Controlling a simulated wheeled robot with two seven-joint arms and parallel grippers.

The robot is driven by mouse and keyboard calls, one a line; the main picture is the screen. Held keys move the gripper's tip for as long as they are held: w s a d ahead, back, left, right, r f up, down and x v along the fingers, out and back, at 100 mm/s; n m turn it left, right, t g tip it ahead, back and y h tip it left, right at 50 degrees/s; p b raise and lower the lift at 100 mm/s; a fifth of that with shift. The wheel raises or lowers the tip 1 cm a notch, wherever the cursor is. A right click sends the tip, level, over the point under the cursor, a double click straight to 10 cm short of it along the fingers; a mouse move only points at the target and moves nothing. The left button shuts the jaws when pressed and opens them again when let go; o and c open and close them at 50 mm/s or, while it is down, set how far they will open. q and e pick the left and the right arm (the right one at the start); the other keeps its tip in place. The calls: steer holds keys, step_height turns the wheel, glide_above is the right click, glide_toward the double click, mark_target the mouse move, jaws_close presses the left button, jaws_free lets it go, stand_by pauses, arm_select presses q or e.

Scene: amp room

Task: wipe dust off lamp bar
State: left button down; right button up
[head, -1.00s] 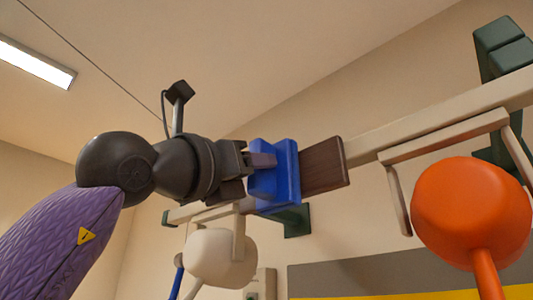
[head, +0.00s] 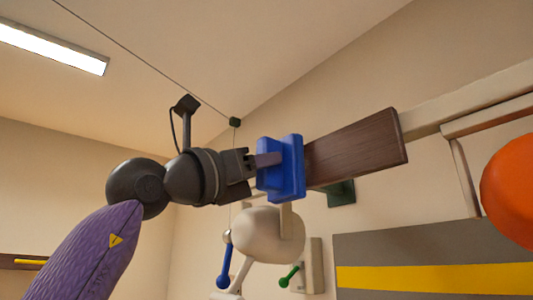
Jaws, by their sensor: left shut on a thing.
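The pale lamp bar (head: 470,100) runs from the upper right along the wall. A dark brown board-like stretch (head: 355,148) lies in line with it at the middle. My left gripper (head: 250,162) is shut on a blue wiping block (head: 292,168) by its dull purple grip. The block overlaps the left part of the brown stretch; I cannot tell how firmly it touches. The bar behind the block and gripper is hidden. A cream round lamp (head: 268,235) hangs below the block, and an orange lamp (head: 510,190) hangs at the right edge. My right gripper is not in view.
A dark green bracket (head: 341,194) sits below the brown stretch. A grey panel with a yellow stripe (head: 430,275) is on the wall at lower right. A wall box with a green lever (head: 290,276) is beside the cream lamp. A cable crosses the ceiling.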

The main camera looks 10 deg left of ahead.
arm_select(q)
steer(key=s+a+b, duration=0.1)
steer(key=s, duration=0.1)
steer(key=s+a+b, duration=0.1)
steer(key=s+a, duration=0.1)
steer(key=shift+f, duration=0.1)
steer(key=shift+s+a, duration=0.25)
steer(key=shift+s, duration=0.15)
steer(key=shift+s+a+b, duration=0.45)
steer(key=shift+s+a, duration=0.55)
steer(key=shift+s, duration=0.2)
steer(key=w+d+p, duration=0.2)
steer(key=w+d, duration=0.2)
steer(key=w, duration=0.1)
steer(key=shift+w+d, duration=0.2)
steer(key=shift+w, duration=0.05)
